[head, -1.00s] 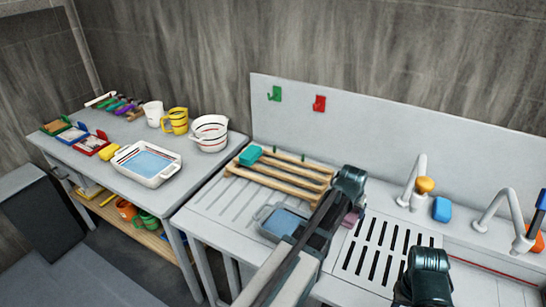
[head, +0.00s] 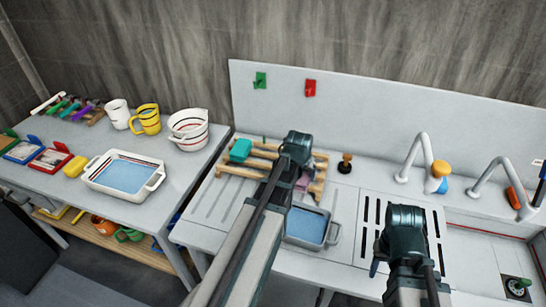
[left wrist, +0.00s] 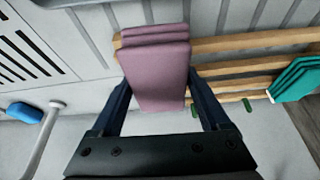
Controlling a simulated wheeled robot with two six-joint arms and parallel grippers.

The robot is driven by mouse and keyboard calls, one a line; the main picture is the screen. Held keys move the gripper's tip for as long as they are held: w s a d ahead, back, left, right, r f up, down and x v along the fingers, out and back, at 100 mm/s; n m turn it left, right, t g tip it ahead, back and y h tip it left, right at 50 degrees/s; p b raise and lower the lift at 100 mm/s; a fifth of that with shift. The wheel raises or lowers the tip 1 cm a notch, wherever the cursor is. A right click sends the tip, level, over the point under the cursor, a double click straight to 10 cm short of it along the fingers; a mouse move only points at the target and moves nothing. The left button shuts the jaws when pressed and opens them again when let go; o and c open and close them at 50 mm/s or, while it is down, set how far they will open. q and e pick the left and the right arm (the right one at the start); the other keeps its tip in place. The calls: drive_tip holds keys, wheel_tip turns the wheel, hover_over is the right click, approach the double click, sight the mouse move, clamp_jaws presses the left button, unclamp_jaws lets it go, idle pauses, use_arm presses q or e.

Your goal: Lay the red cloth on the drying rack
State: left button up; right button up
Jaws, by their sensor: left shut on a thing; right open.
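A folded dull pink-mauve cloth (left wrist: 157,78) hangs between the fingers of my left gripper (left wrist: 160,95); no brighter red cloth shows. My left gripper (head: 298,165) is shut on it over the right part of the wooden drying rack (head: 233,170). The cloth also shows just below the gripper in the head view (head: 303,183). In the left wrist view it overlaps the rack's slats (left wrist: 235,45); I cannot tell whether it touches them. A teal folded cloth lies on the rack's left part (head: 240,150). My right gripper (head: 380,255) is open, above the slotted drain panel, its fingers mostly hidden.
A dark-based wooden-handled tool (head: 346,163) stands right of the rack. Taps (head: 420,150) rise further right. A side table (head: 185,170) holds a white tray (head: 92,178), cups and a bowl.

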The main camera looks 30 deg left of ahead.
use_arm(q)
drive_tip(key=s+a, duration=0.1)
drive_tip(key=s+a+r, duration=0.1)
drive_tip(key=a, duration=0.1)
drive_tip(key=shift+n, duration=0.4)
approach(274, 155)
drive_tip(key=d+f, duration=0.1)
drive_tip(key=d+f+b, duration=0.1)
drive_tip(key=d, duration=0.1)
drive_tip(key=shift+s, duration=0.25)
use_arm(e)
drive_tip(key=shift+f, duration=0.2)
use_arm(q)
drive_tip(key=shift+w+a, duration=0.1)
use_arm(e)
drive_tip(key=shift+f+b, duration=0.55)
drive_tip(key=shift+f, duration=0.05)
use_arm(q)
drive_tip(key=f+b, duration=0.1)
drive_tip(key=w+a+f, duration=0.1)
drive_tip(key=a+f+b, duration=0.1)
drive_tip(key=shift+w+f+b, duration=0.2)
drive_tip(key=shift+f+b, duration=0.1)
drive_tip(key=shift+f, duration=0.1)
use_arm(e)
wheel_tip(274, 155, down, 3)
drive_tip(key=shift+r, duration=0.2)
